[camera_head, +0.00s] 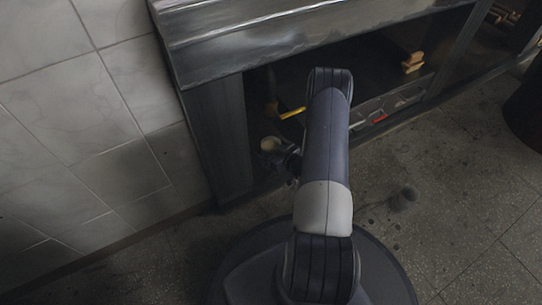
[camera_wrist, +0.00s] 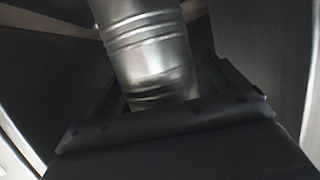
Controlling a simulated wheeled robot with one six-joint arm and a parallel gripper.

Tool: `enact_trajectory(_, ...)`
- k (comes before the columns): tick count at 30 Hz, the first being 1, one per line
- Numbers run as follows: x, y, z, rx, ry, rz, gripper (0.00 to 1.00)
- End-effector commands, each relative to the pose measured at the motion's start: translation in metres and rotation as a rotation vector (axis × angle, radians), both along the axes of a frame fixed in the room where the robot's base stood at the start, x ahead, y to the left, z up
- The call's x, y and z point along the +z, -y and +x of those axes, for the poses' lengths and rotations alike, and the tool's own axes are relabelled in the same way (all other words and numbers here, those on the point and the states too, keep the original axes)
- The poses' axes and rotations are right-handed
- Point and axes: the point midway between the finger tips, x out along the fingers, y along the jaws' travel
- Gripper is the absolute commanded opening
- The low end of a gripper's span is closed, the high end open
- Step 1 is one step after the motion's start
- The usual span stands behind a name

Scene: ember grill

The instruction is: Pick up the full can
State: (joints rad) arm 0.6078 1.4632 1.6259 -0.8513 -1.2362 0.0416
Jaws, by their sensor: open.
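A ridged, shiny metal can (camera_wrist: 150,50) fills the upper middle of the wrist view. My gripper (camera_wrist: 163,88) is open, with its dark fingers on either side of the can's lower part in that view. I cannot tell whether they touch it. In the head view a can with a tan, filled-looking top (camera_head: 270,145) stands low at the left end of the counter's open shelf. My dark gripper (camera_head: 288,160) is just right of it, partly hidden behind my arm. The wrist view does not show the can's contents.
A metal-topped counter (camera_head: 290,35) overhangs the dark shelf. A yellow-handled item (camera_head: 291,113), tan blocks (camera_head: 412,62) and a bin with a red patch (camera_head: 380,118) are there. A tiled wall (camera_head: 80,110) is at left.

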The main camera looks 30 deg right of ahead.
Motion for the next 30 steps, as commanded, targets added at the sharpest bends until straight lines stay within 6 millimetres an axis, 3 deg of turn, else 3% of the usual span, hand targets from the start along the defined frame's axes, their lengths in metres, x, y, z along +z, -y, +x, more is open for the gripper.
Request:
enact_trajectory(3, 0.0005, 0.0002, -0.0002, 0.000, 0.000, 0.000, 0.91)
enact_trajectory(25, 0.0001, 0.0001, -0.0006, 0.000, -0.001, 0.000, 0.31)
enact_trajectory(30, 0.0008, 0.0004, -0.0002, 0.000, 0.001, -0.001, 0.30)
